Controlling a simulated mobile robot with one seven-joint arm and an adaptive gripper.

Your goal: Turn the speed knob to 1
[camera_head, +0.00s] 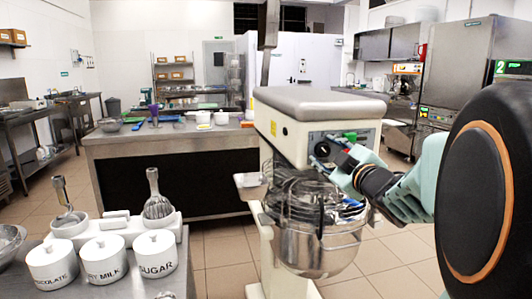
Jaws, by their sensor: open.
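A cream stand mixer (285,132) stands at the centre with a grey top. Its dark control panel (318,140) faces right, with a green part (350,136) and a round dark knob (322,150) on it. The knob's markings are too small to read. My gripper (334,162) is open at the panel, its fingers close to the knob. I cannot tell whether they touch it, and they hide part of the panel. My arm reaches in from the right.
Below the panel hang a wire guard (300,195) and a steel bowl (320,248). At lower left, a counter holds labelled white canisters (157,254) and whisk tools (158,206). A long steel table (170,140) stands behind. Floor to the right of the bowl is clear.

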